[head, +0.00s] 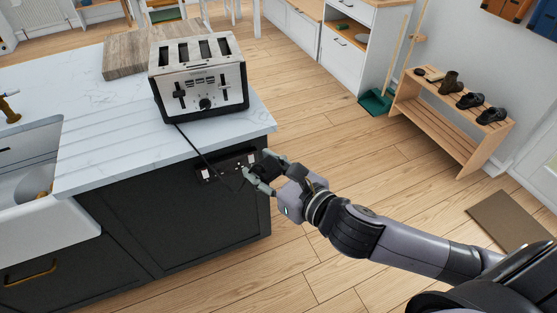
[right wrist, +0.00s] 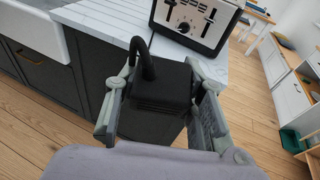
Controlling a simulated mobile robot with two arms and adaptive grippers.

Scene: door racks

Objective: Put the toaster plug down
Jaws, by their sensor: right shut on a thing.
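The toaster (head: 199,78) is silver and black and stands on the white marble worktop (head: 110,128), near its front right corner. A dark cord (head: 203,156) runs from it down over the worktop edge. My right gripper (head: 258,172) is beside the dark front of the island, below the worktop edge, near a socket plate (head: 226,168). In the right wrist view my right gripper (right wrist: 160,105) is shut on the black toaster plug (right wrist: 160,88), with a finger on either side. The cord curves up from the plug. Whether the plug touches the socket cannot be told. My left gripper is out of view.
A wooden board (head: 136,56) lies behind the toaster. A white sink (head: 40,190) with a brass tap (head: 8,108) is at the left. A shoe rack (head: 450,115) and a green dustpan (head: 376,102) stand at the right. The worktop left of the toaster is bare.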

